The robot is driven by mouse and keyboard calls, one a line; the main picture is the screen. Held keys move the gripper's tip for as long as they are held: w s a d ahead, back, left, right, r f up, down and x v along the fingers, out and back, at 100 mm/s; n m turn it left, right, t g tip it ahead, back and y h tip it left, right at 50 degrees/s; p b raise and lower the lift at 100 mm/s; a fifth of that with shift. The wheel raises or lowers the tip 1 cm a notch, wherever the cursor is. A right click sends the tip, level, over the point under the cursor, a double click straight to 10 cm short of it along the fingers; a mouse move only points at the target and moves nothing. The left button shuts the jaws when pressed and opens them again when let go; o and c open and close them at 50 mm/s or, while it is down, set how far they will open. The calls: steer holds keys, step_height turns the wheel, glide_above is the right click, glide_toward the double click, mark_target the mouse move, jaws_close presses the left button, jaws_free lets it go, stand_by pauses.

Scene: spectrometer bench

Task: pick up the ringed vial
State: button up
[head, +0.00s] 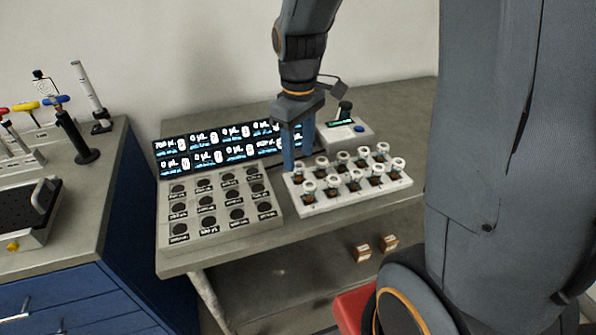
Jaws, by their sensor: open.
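Several amber vials with white caps stand upright in two rows in a white rack (352,199) on the bench in the head view. I cannot tell at this size which of them is the ringed vial. My gripper (298,160) points down with its two blue fingers apart, at the back left end of the rack. No vial shows held between the fingers. The nearest vials are the back-left vial (299,175) and the front-left vial (309,192). I cannot tell whether the fingers touch anything.
A grey block with dark round wells (222,208) lies left of the rack. A lit display panel (215,148) stands behind it. Two small brown boxes (362,252) are on the lower shelf. Bench at the right is clear.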

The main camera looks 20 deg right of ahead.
mark_target(299, 165)
steer(key=shift+f+p, duration=0.9)
steer(key=shift+f, duration=2)
steer(key=c, duration=1.1)
